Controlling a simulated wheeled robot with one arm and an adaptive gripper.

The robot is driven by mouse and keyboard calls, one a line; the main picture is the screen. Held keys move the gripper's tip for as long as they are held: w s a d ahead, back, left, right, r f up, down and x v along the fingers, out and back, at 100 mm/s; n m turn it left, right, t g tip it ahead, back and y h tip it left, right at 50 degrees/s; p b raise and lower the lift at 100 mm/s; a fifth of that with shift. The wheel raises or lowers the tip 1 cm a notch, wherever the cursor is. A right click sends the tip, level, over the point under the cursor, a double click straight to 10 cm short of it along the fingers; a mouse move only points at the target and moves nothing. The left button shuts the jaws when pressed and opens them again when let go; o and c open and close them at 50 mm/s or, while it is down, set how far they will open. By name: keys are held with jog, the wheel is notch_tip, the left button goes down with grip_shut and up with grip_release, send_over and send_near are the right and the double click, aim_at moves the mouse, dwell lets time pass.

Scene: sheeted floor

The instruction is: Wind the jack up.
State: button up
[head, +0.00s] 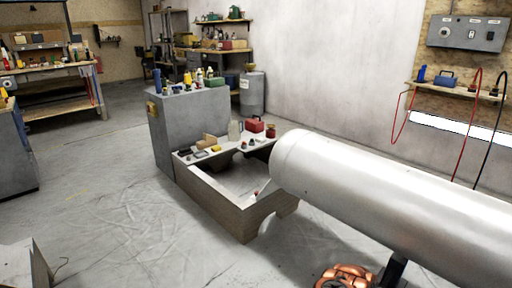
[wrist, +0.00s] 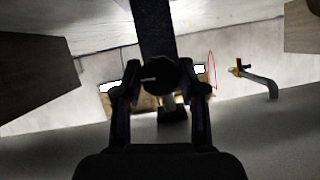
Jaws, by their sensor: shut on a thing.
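In the wrist view, my gripper (wrist: 160,88) has its two dark fingers closed in around a dark round piece (wrist: 158,76). A dark bar (wrist: 153,28) runs from that piece to the top of the picture. Shadow hides the exact contact, and I cannot tell for sure which part of the jack this is. I cannot make out the jack as a whole in either view. My gripper does not show in the head view.
A large silver cylinder (head: 400,205) fills the head view's right side, above a copper-coloured object (head: 345,277). A low frame (head: 215,210) and a grey cabinet (head: 190,125) stand in the middle. Open floor (head: 110,220) lies left. A bent grey rod (wrist: 262,82) shows in the wrist view.

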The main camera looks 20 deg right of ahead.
jog(key=m, duration=0.1)
jog(key=m+t+b, duration=0.1)
jog(key=m+t, duration=0.1)
jog(key=shift+s+d+f+y+b, duration=0.1)
jog(key=shift+s+f+y+b, duration=0.05)
jog(key=shift+s+y+b, duration=0.15)
jog(key=shift+w+t, duration=0.15)
jog(key=shift+t, duration=0.25)
jog(key=shift+r, duration=0.2)
jog(key=o, duration=1)
jog(key=shift+o, duration=0.2)
